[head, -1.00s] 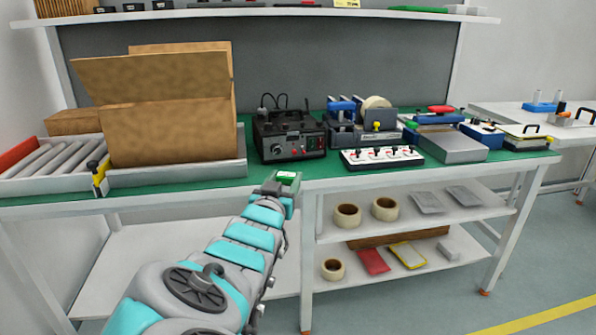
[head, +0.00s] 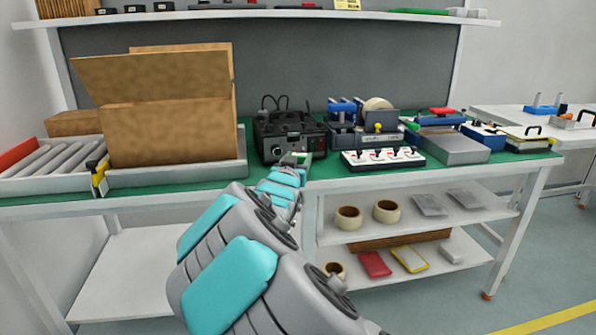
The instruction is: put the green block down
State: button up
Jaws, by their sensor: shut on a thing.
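The green block (head: 303,158) is small and only partly visible at the tip of my gripper (head: 294,160). My gripper is shut on it, over the front part of the green bench top (head: 350,176). It is just in front of the black control box. My own wrist and arm hide most of the jaws and the underside of the block. I cannot tell whether the block touches the bench top.
The black box (head: 285,139) stands close behind my gripper. An open cardboard box (head: 165,125) stands left, beside a roller conveyor (head: 50,160). Some bare green surface lies between the cardboard box and the power strip.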

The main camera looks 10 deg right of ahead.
jog(key=shift+f+b, duration=1.75)
jog(key=shift+f, duration=0.05)
jog(key=shift+f, duration=0.2)
jog(key=o, duration=1.3)
jog(key=shift+o, duration=0.2)
jog(key=shift+r, duration=0.25)
jog(key=v, duration=1.2)
